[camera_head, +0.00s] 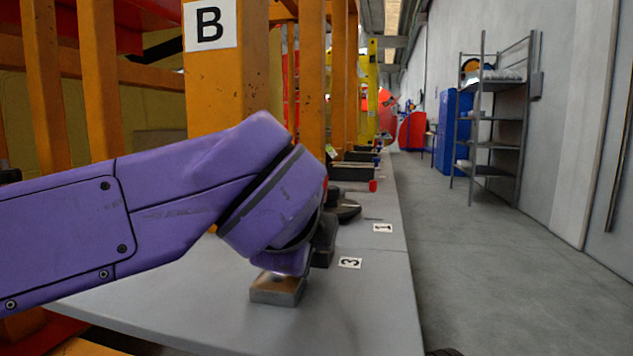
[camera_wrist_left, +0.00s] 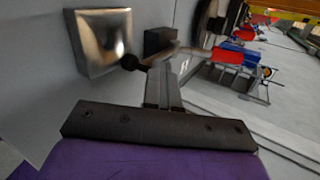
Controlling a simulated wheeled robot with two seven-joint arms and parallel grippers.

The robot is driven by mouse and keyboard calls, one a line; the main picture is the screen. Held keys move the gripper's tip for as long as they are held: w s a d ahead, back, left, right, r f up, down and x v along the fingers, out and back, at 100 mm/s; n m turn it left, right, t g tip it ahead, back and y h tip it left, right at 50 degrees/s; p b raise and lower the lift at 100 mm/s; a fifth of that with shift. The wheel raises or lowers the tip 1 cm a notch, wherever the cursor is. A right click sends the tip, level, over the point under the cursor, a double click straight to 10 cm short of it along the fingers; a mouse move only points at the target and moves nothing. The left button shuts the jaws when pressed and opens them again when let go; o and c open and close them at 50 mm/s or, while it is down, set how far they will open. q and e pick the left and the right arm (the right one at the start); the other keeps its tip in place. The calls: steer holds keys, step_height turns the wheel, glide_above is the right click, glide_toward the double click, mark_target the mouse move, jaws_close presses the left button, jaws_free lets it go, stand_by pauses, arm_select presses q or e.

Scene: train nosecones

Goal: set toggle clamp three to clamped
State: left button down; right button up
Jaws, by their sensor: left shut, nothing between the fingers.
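My left arm reaches in from the left in the head view, and its purple wrist (camera_head: 275,200) hides most of the area by the "3" label (camera_head: 349,262). In the left wrist view my left gripper (camera_wrist_left: 163,72) is shut and empty. Its fingertips are close to a thin bar with a black knob (camera_wrist_left: 131,62) and a red part (camera_wrist_left: 228,56), which look like toggle clamp three; whether they touch, I cannot tell. A metal block (camera_head: 277,290) sits on the bench below the wrist; it also shows in the wrist view (camera_wrist_left: 100,40). My right gripper is not in view.
The grey bench (camera_head: 340,315) runs away from me, with a "1" label (camera_head: 383,228) and more dark fixtures farther along. An orange frame post (camera_head: 225,80) marked B stands behind the arm. The aisle floor (camera_head: 480,260) on the right is clear; a shelf rack (camera_head: 490,120) stands beyond.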

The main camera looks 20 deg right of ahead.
arm_select(q)
steer(key=shift+s+f, duration=0.1)
steer(key=s+a+r+p, duration=0.2)
steer(key=s+r+p, duration=0.1)
steer(key=s+r, duration=0.4)
step_height(320, 180, up, 3)
steer(key=shift+s+a+r, duration=0.1)
steer(key=shift+s+a, duration=0.1)
steer(key=shift+a, duration=0.15)
